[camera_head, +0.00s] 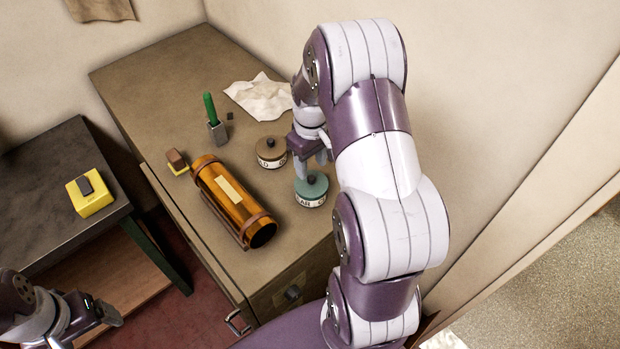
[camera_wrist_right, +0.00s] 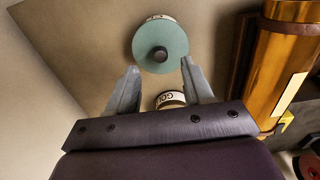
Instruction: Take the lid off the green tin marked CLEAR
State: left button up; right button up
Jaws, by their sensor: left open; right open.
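The green tin (camera_head: 311,192) stands on the wooden cabinet top at its right side, with a teal lid and dark knob on and part of its label showing. In the right wrist view its lid (camera_wrist_right: 161,47) lies just beyond the fingertips. My right gripper (camera_head: 318,158) is open and empty, pointing down close behind the green tin; its fingers also show in the right wrist view (camera_wrist_right: 160,78). The lid is not between the fingers. My left gripper (camera_head: 112,312) is open and empty at the lower left, away from the cabinet.
A brown-lidded tin (camera_head: 271,153) stands just left of my right gripper. An amber cylinder (camera_head: 232,199) lies in a cradle farther left. A green-handled tool (camera_head: 214,120), a small brown-and-yellow block (camera_head: 177,161) and a white cloth (camera_head: 260,98) are around it. A yellow block (camera_head: 90,193) sits on the dark table.

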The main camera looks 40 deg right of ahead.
aim_at(311, 177)
jog(key=f+p, duration=0.1)
jog(key=f, duration=0.3)
jog(key=shift+s+p, duration=0.2)
jog(key=shift+p, duration=0.2)
jog(key=shift+w+a+f, duration=0.1)
jog(key=shift+a, duration=0.1)
jog(key=shift+d+f, duration=0.1)
jog(key=shift+d, duration=0.1)
grip_shut()
pick_arm(q)
jog(key=r, duration=0.2)
jog(key=shift+s+r, duration=0.3)
jog(key=shift+s, duration=0.05)
jog(key=shift+f, duration=0.1)
pick_arm(e)
jog(key=shift+a, duration=0.1)
